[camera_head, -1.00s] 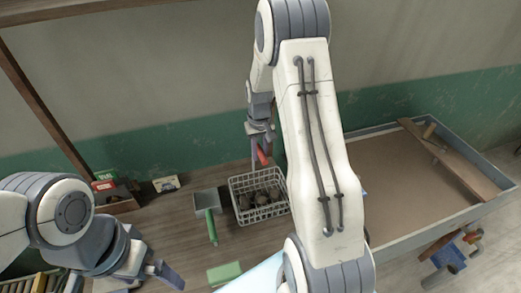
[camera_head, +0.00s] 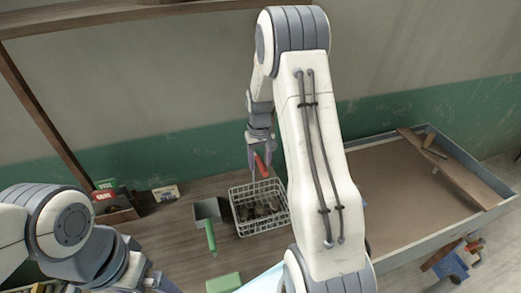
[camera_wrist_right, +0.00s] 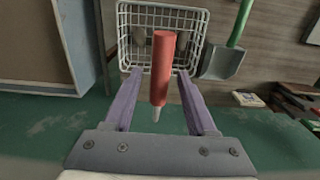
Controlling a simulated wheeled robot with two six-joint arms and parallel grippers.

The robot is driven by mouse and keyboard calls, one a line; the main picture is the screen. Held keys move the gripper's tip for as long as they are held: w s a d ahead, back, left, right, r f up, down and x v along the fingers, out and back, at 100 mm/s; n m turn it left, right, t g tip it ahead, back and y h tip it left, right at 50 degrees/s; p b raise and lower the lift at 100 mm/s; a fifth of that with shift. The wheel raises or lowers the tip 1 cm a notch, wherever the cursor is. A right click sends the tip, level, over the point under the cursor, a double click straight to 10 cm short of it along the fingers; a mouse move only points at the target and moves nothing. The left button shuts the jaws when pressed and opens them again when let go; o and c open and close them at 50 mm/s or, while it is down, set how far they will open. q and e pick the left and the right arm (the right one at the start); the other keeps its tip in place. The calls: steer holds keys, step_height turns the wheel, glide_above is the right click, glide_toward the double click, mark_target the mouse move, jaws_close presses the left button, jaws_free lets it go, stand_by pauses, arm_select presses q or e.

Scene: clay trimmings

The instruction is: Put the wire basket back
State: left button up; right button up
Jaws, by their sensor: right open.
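The white wire basket (camera_head: 260,224) stands on the wooden bench with dark lumps inside. It also shows at the top of the right wrist view (camera_wrist_right: 192,19). My right gripper (camera_head: 260,172) is open above the basket's far side. In the wrist view its purple fingers (camera_wrist_right: 159,82) stand apart on either side of a red handle (camera_wrist_right: 161,62) with a pale tip. I cannot tell whether the handle touches a finger or the basket. My left gripper (camera_head: 155,284) is partly cut off at the lower edge, and its jaw state is unclear.
A grey dustpan with a green handle (camera_head: 210,236) lies left of the basket. A green block (camera_head: 223,282) is in front. Small boxes (camera_head: 105,195) stand farther left. A shallow grey-rimmed tray (camera_head: 405,183) with a plank (camera_head: 455,169) is at right.

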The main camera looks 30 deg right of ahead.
step_height(320, 180, up, 10)
steer(key=shift+f+b, duration=0.1)
steer(key=shift+b, duration=1.05)
steer(key=s+a+r+n, duration=0.25)
steer(key=s+a, duration=0.25)
steer(key=a, duration=0.5)
steer(key=s+a+r+n, duration=0.1)
steer(key=s+a+n, duration=0.25)
steer(key=a, duration=0.75)
steer(key=s+a+f+n, duration=0.1)
steer(key=s+a+n, duration=0.1)
steer(key=s, duration=0.7)
steer(key=s+a+f+n+y, duration=0.1)
steer(key=s+a+n, duration=0.1)
steer(key=s+a, duration=0.3)
steer(key=s, duration=0.4)
steer(key=shift+a, duration=0.1)
step_height(320, 180, down, 7)
steer(key=b, duration=0.7)
steer(key=shift+r, duration=0.15)
